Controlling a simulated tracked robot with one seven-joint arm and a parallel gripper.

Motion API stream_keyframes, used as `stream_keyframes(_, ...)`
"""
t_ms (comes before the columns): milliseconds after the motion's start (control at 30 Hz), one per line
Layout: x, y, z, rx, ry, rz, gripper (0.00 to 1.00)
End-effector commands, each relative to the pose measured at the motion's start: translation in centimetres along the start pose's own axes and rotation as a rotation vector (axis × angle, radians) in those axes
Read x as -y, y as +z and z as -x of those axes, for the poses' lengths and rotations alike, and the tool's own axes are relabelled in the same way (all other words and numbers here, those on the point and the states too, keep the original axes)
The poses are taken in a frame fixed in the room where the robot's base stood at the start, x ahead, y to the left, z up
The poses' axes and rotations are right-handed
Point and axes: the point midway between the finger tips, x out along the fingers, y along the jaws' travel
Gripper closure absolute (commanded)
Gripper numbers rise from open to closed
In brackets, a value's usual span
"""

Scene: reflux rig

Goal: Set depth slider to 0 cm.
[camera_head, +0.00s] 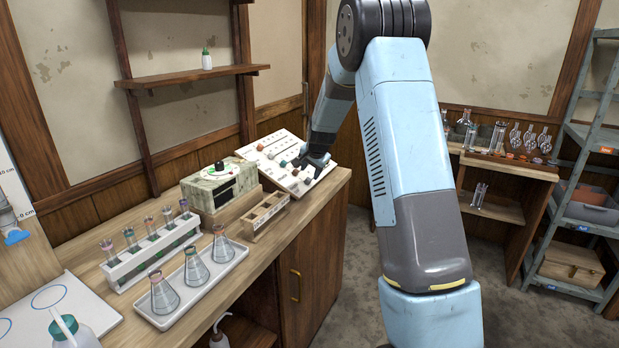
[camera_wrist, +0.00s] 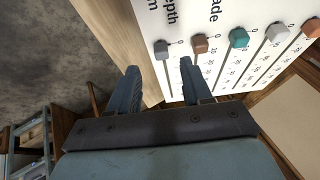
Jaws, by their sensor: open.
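The white slider panel (camera_wrist: 185,18) fills the upper right of the wrist view. The depth slider's grey knob (camera_wrist: 162,48) is the leftmost, under lettering that reads "epth" and "m". This knob appears level with the 0 mark at the upper end of its slot. My gripper (camera_wrist: 158,68) is open, with one finger on each side of the depth slot; the knob shows just beyond and between the fingertips. I cannot tell whether they touch the panel. In the head view my gripper (camera_head: 318,160) is over the right end of the panel (camera_head: 262,149), hiding part of it.
Brown (camera_wrist: 200,44), teal (camera_wrist: 238,38) and other knobs stand to the right in the wrist view, the brown one close to my right finger. On the bench (camera_head: 290,236) are a box with a dial (camera_head: 219,190), a test-tube rack (camera_head: 155,255) and a flask tray (camera_head: 215,283).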

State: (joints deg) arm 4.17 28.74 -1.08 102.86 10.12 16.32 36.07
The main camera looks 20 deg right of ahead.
Motion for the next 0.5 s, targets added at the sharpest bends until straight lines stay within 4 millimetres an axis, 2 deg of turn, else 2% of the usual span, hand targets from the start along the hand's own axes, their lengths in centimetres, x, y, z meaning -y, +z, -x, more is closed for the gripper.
stream_keyframes(33, 0.1, 0.0, 1.1, -0.001, -0.001, 0.0, 0.51)
stream_keyframes(200, 0.1, 0.0, 3.9, 0.0, -0.001, 0.001, 0.51)
stream_keyframes(400, 0.0, 0.1, 6.2, 0.001, 0.0, 0.001, 0.51)
stream_keyframes(500, -0.1, 0.1, 6.8, 0.002, 0.002, 0.0, 0.51)
